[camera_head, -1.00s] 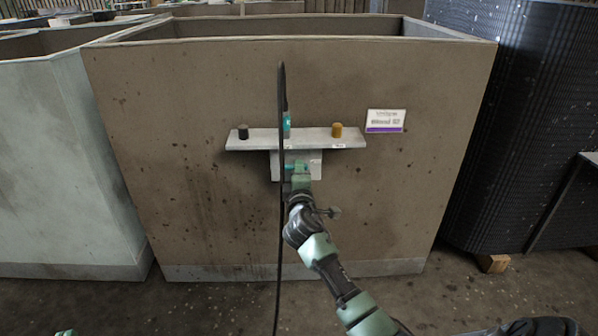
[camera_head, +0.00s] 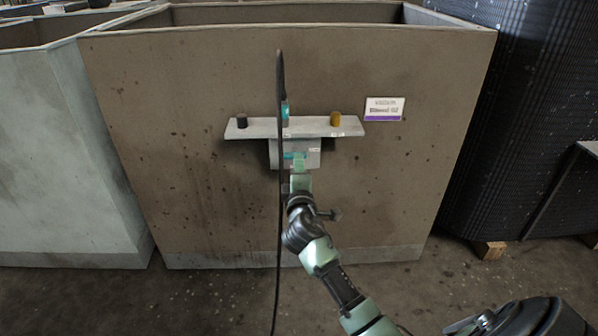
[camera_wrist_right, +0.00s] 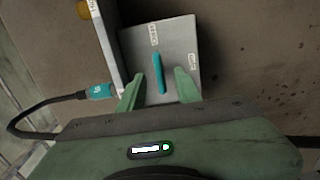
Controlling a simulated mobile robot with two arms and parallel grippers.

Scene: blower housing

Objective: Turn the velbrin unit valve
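The valve is a grey box (camera_head: 312,158) fixed under a shelf on the brown housing wall, with a teal lever (camera_head: 292,156) on its front. In the right wrist view the box (camera_wrist_right: 185,45) carries small white labels, and the slim teal lever (camera_wrist_right: 157,66) stands nearly upright in the picture. My right gripper (camera_head: 299,166) is in front of the box and hides part of it. In the right wrist view the right gripper (camera_wrist_right: 159,80) is open, with one finger on each side of the lever's lower end and gaps on both sides. My left gripper is not in view.
The shelf (camera_head: 268,128) bears a black knob (camera_head: 242,121), an amber knob (camera_head: 336,119) and a teal plug (camera_head: 285,114). A black cable (camera_head: 280,215) hangs in front of it. A label (camera_head: 384,109) is at right. The floor (camera_head: 200,300) in front looks clear.

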